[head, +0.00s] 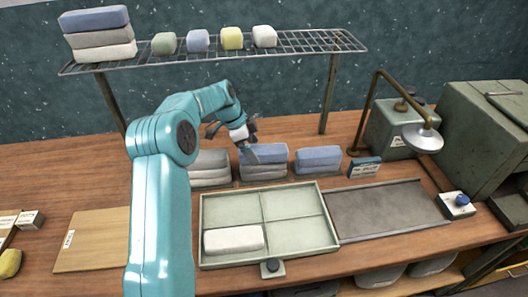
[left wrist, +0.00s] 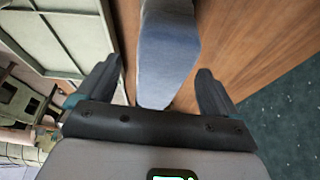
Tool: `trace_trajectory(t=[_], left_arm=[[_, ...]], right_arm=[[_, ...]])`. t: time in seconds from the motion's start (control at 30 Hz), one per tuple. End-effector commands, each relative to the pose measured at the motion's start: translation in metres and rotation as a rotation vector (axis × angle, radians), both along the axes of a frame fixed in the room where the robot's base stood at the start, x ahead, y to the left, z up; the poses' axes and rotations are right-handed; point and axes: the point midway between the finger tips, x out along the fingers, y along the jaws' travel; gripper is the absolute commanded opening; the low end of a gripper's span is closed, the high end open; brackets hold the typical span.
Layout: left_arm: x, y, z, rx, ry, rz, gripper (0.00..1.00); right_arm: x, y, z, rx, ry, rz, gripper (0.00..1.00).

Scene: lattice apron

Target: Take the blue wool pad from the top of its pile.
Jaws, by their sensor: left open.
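A blue wool pad (head: 267,152) lies on top of the middle pile on the bench, over light grey pads (head: 264,173). My left gripper (head: 247,152) is at the left end of this pad, partly in front of it. In the left wrist view the blue pad (left wrist: 168,55) runs up the picture between the two spread fingers of my left gripper (left wrist: 157,75). The gripper is open; the frames do not show whether a finger touches the pad. My right gripper is not in view.
A pile of grey pads (head: 208,160) stands to the left, and a pile with blue pads (head: 318,157) to the right. A wire shelf (head: 300,42) with pads and blocks hangs above. A divided tray (head: 330,240) holding a white pad (head: 233,240) lies in front.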

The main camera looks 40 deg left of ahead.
Motion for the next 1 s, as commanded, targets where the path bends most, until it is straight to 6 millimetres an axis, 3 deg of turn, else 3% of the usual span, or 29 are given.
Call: trace_trajectory(t=[0.13, 0.4, 0.57, 0.6, 1.0], left_arm=[[0.004, -0.004, -0.016, -0.001, 0.001, 0.001, 0.94], [0.005, -0.005, -0.019, 0.001, -0.001, 0.001, 0.94], [0.005, -0.005, -0.019, 0.001, -0.001, 0.001, 0.42], [0.005, -0.005, -0.019, 0.001, -0.001, 0.001, 0.38], [0.006, -0.005, -0.013, 0.002, -0.003, 0.000, 0.38]], right_arm=[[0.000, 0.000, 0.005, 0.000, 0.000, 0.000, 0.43], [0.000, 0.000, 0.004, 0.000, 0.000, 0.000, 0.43], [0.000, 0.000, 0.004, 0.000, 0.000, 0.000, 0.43], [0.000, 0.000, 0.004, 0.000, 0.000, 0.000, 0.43], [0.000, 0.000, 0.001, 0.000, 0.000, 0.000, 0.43]])
